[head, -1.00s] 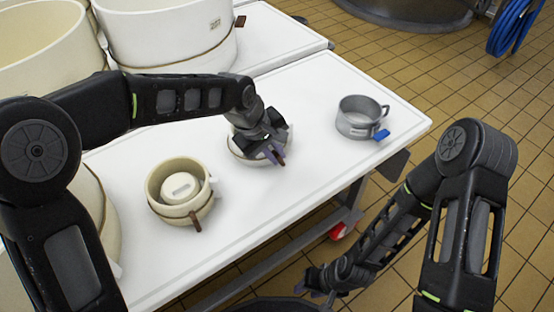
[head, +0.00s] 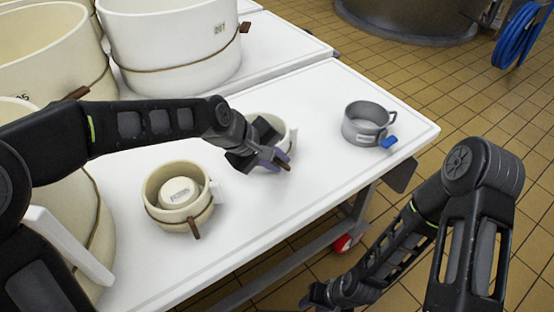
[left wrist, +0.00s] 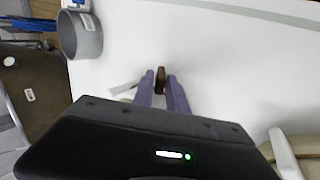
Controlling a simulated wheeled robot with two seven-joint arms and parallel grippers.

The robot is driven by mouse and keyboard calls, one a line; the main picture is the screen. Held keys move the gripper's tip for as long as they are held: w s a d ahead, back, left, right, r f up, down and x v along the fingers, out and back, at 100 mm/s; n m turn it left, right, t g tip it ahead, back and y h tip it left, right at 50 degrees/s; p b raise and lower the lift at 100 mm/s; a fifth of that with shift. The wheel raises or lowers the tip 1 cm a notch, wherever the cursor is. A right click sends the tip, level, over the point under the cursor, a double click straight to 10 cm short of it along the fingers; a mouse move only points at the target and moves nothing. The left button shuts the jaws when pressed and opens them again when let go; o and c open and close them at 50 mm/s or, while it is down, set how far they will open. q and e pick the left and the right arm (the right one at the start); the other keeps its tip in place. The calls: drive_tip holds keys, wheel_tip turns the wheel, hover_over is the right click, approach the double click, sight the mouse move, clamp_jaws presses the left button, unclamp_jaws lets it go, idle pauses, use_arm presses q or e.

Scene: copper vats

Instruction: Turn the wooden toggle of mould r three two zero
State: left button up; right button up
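A pale mould (head: 286,132) stands mid-table, mostly hidden behind my left gripper in the head view; I cannot read its label. Its brown wooden toggle (left wrist: 160,80) shows in the left wrist view between the purple fingers of my left gripper (left wrist: 161,76). The fingers sit close on both sides of it and appear closed on it. In the head view the toggle (head: 286,166) pokes out past the fingertips of the left gripper (head: 275,160). My right gripper (head: 312,299) hangs low by the bottom edge, off the table; its fingers are unclear.
A cream mould (head: 162,212) with a brown toggle (head: 196,229) stands left on the white table (head: 270,215). Large vat-like moulds (head: 165,55) crowd the back left. The table's front strip is bare.

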use_arm(q)
drive_tip(key=shift+o, duration=1.3)
drive_tip(key=shift+s+a+r, duration=0.15)
drive_tip(key=shift+a+r, duration=0.15)
drive_tip(key=shift+r, duration=0.25)
drive_tip(key=p+v, duration=0.2)
drive_tip(key=v, duration=0.4)
drive_tip(key=shift+r, duration=0.15)
drive_tip(key=shift+s+a, duration=0.1)
drive_tip(key=shift+a, duration=0.1)
